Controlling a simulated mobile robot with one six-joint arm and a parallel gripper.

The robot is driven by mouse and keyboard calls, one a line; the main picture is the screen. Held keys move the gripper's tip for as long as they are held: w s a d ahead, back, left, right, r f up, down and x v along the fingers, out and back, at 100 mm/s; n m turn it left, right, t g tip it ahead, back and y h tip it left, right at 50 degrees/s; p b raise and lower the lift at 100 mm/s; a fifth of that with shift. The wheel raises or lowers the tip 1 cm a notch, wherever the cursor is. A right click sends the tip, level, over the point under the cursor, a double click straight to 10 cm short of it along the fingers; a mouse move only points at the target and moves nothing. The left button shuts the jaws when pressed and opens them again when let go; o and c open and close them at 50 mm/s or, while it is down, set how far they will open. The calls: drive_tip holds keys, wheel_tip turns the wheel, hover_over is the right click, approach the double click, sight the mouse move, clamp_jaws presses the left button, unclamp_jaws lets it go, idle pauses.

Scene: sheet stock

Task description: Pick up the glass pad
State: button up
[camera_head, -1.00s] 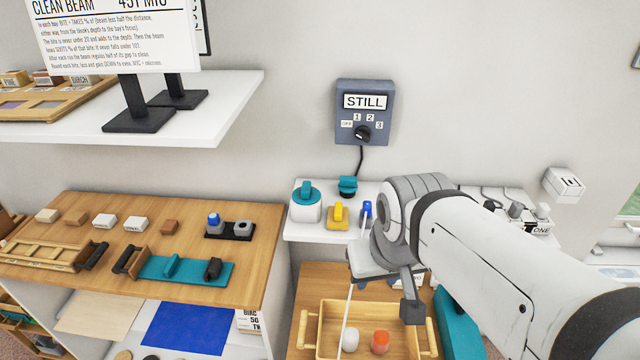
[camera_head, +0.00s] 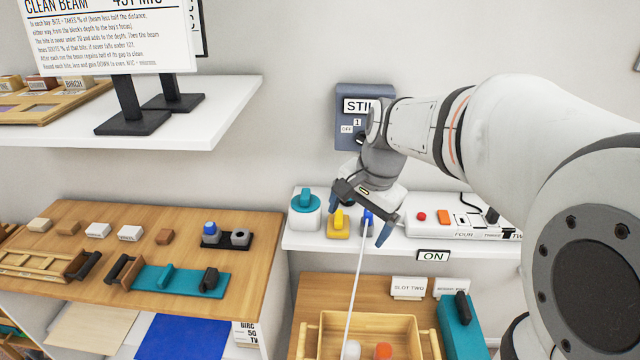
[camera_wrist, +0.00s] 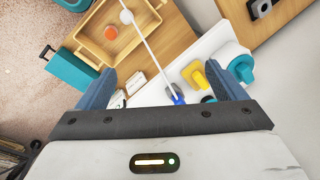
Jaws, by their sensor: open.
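No thing is marked as the glass pad, and I cannot tell which one it is. My gripper (camera_head: 360,220) is open and empty above the narrow white shelf. Its two blue fingers are spread wide in the wrist view (camera_wrist: 162,85). A small blue-topped piece (camera_head: 368,218) shows between the fingers, and also in the wrist view (camera_wrist: 178,98); contact cannot be told. A thin white rod (camera_head: 356,280) runs from near it toward the wooden tray. A yellow piece with an upright grip (camera_head: 338,226) and a teal-knobbed white pot (camera_head: 305,210) stand to its left.
The wooden tray (camera_head: 311,345) holds a white and an orange piece. A teal case (camera_head: 460,325) stands right of it. A switched power strip (camera_head: 450,222) lies on the shelf's right. A grey dial box (camera_head: 348,130) hangs behind. The left bench (camera_head: 60,215) holds blocks and tools.

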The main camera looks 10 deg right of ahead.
drive_tip(key=shift+o, duration=0.9)
drive_tip(key=w+d+f+m+y+b, duration=0.1)
drive_tip(key=w+f+m, duration=0.3)
drive_tip(key=w, duration=0.5)
drive_tip(key=shift+w+m+g+b, duration=0.15)
drive_tip(key=shift+m+g+b, duration=0.2)
drive_tip(key=shift+m, duration=0.35)
drive_tip(key=m+y+b, duration=0.1)
drive_tip(key=m+y, duration=0.1)
drive_tip(key=m, duration=0.3)
hover_over(340, 216)
drive_tip(key=s+d, duration=0.2)
drive_tip(key=f, duration=0.5)
drive_tip(key=shift+w+d, duration=0.15)
drive_tip(key=shift+w, duration=0.1)
drive_tip(key=shift+w+f+m+g, duration=0.15)
drive_tip(key=shift+f+m+g, duration=0.1)
drive_tip(key=shift+m, duration=0.05)
drive_tip(key=x, duration=0.5)
drive_tip(key=p+x, duration=0.1)
drive_tip(key=x, duration=0.1)
drive_tip(key=shift+w+d+f, duration=0.1)
drive_tip(key=shift+w+f, duration=0.2)
drive_tip(key=shift+w, duration=0.05)
drive_tip(key=shift+c, duration=0.3)
drive_tip(key=c, duration=1)
